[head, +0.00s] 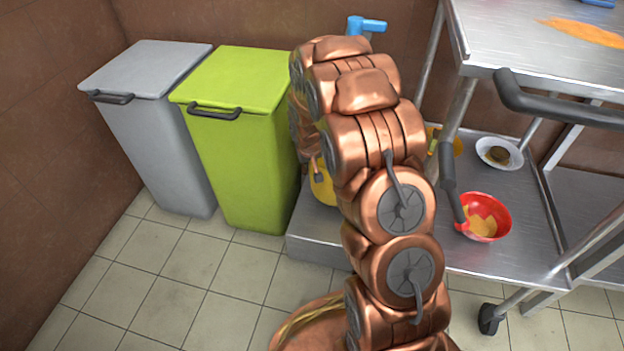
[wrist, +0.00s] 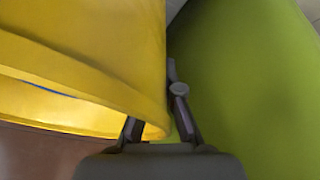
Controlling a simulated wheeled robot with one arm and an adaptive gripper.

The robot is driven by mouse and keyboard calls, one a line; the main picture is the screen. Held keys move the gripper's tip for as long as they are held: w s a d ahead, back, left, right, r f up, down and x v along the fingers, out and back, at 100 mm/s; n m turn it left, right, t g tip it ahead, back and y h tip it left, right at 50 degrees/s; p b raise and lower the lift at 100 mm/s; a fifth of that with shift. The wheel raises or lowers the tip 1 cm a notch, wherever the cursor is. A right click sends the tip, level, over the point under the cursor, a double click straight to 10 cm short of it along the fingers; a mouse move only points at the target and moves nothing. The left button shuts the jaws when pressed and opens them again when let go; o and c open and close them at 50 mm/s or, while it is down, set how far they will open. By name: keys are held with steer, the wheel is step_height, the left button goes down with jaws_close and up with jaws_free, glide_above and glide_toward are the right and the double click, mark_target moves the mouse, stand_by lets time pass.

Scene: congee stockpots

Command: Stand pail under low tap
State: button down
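The yellow pail (head: 322,188) is mostly hidden behind my copper arm in the head view. It shows low over a grey metal step (head: 310,248); I cannot tell if it rests there. In the wrist view the pail (wrist: 85,45) fills the left side, with its rim close to my gripper (wrist: 165,105). One finger lies along the outside of the pail's wall; the other goes in at the rim and its tip is hidden. The fingers look shut on the wall. A blue tap (head: 367,25) shows above my arm against the brown wall; what lies below it is hidden.
A green bin (head: 240,140) stands left of the pail, close beside my gripper in the wrist view (wrist: 245,90). A grey bin (head: 155,130) is farther left. At right, a steel table's lower shelf (head: 510,255) holds a red bowl (head: 484,217) and a white bowl (head: 499,153).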

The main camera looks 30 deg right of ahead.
mark_target(324, 192)
steer(key=shift+f+b, duration=0.85)
steer(key=shift+f, duration=1.7)
steer(key=c, duration=1.3)
jaws_free()
